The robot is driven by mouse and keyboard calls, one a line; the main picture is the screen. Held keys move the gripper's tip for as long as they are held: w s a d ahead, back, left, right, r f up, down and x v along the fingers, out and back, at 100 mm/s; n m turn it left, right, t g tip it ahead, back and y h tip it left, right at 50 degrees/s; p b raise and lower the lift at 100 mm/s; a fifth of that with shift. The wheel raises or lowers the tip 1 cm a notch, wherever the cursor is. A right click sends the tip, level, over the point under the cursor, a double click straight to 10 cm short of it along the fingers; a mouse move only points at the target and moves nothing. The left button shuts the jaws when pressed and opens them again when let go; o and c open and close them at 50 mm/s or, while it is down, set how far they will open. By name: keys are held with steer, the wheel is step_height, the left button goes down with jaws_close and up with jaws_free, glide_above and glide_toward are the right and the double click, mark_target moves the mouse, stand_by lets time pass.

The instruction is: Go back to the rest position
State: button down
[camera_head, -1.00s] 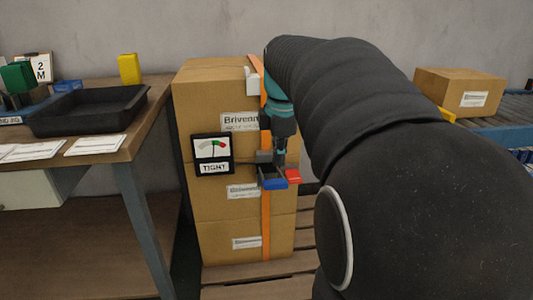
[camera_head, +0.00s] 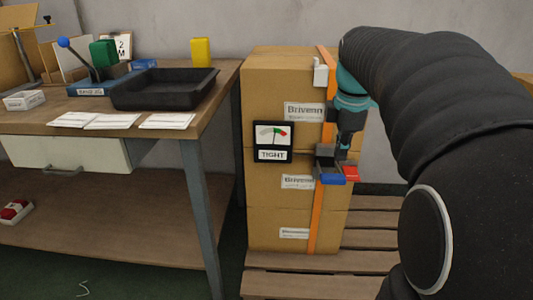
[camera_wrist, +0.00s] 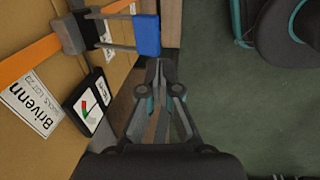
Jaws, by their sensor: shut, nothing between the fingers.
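My gripper (camera_wrist: 158,74) shows in the wrist view with its fingers shut and empty, over a gap beside the stacked cartons. In the head view my gripper (camera_head: 346,135) hangs pointing down by the right front of the carton stack (camera_head: 272,215). It looks just above the dark strap tensioner with a blue tab (camera_head: 332,179) and a red tab (camera_head: 350,173); whether they touch cannot be told. An orange strap (camera_head: 317,220) runs down the stack. A gauge (camera_head: 272,135) labelled TIGHT sits on the front, its needle near the green. The gauge also shows in the wrist view (camera_wrist: 88,105).
The stack stands on a wooden pallet (camera_head: 300,285). A workbench (camera_head: 30,122) at left holds a black tray (camera_head: 165,90), white papers (camera_head: 110,121) and a yellow block (camera_head: 201,52). Green floor (camera_wrist: 230,110) beside the stack is open in the wrist view.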

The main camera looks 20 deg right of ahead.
steer(key=s+a+f+m+t+p, duration=0.1)
steer(key=s+a+f+m+t, duration=0.1)
steer(key=s+a+f+m, duration=0.2)
steer(key=s+a+f+m+t+p, duration=0.1)
steer(key=s+a+f+m, duration=0.3)
steer(key=s+a+m, duration=0.6)
steer(key=shift+s+a+f+t+y, duration=0.3)
steer(key=shift+s+a+t+y, duration=0.1)
steer(key=shift+s+a, duration=0.7)
